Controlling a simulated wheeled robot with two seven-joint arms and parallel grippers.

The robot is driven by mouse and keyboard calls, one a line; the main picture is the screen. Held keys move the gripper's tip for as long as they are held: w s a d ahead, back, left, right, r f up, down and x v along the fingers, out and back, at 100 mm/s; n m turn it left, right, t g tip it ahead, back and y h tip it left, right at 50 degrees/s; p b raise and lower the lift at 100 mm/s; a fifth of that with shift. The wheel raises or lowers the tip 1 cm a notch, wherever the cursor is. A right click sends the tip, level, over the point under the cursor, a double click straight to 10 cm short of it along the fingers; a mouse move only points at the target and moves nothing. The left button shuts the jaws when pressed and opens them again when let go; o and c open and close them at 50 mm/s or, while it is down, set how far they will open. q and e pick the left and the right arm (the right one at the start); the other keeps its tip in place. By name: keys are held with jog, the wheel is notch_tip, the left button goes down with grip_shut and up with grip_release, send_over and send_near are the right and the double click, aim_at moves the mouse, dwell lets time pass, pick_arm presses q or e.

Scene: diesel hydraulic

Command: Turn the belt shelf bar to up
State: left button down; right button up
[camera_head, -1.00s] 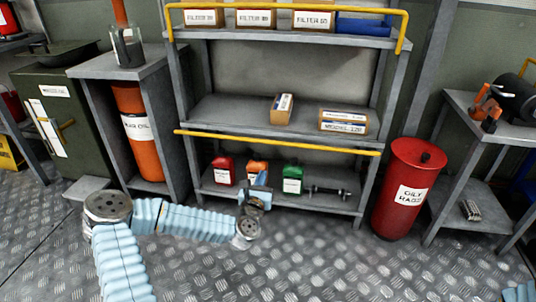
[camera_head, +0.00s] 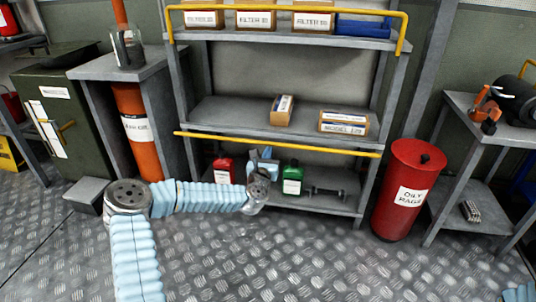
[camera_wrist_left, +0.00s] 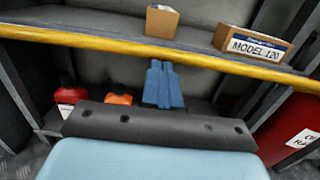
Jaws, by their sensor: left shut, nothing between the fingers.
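The belt shelf bar (camera_head: 320,148) is a long yellow rail across the front of the middle shelf (camera_head: 235,112), a little below its front edge. In the left wrist view the bar (camera_wrist_left: 225,55) crosses the upper part as a thick yellow band. My left gripper (camera_head: 263,154) is shut and empty, pointing up just below the bar, left of its middle. In the left wrist view its blue fingertips (camera_wrist_left: 161,66) appear just under the bar; I cannot tell whether they touch it.
Two cardboard boxes (camera_head: 283,110) (camera_head: 343,122) stand on the middle shelf. Red (camera_head: 223,170) and green (camera_head: 292,179) containers stand on the bottom shelf behind my arm. A red oily rags drum (camera_head: 408,190) is at the right. Another yellow bar (camera_head: 290,7) guards the top shelf.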

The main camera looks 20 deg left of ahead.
pick_arm(q)
jog(key=w+r+g+p, duration=0.1)
jog(key=r+p, duration=0.1)
jog(key=p, duration=0.1)
jog(key=w+r+g+p, duration=0.1)
jog(key=r+g+p, duration=0.1)
jog(key=p, duration=0.2)
jog(key=w+r+g+p, duration=0.1)
jog(key=r+p, duration=0.1)
jog(key=p, duration=0.2)
jog(key=shift+w+a+r+g+h, duration=0.25)
jog(key=shift+w+a+g+h, duration=0.05)
jog(key=shift+a+h, duration=0.1)
jog(key=w+a+r+b, duration=0.1)
jog(key=w+r+b, duration=0.1)
jog(key=w, duration=0.4)
jog(key=shift+w+a+r, duration=0.4)
jog(key=shift+r, duration=0.3)
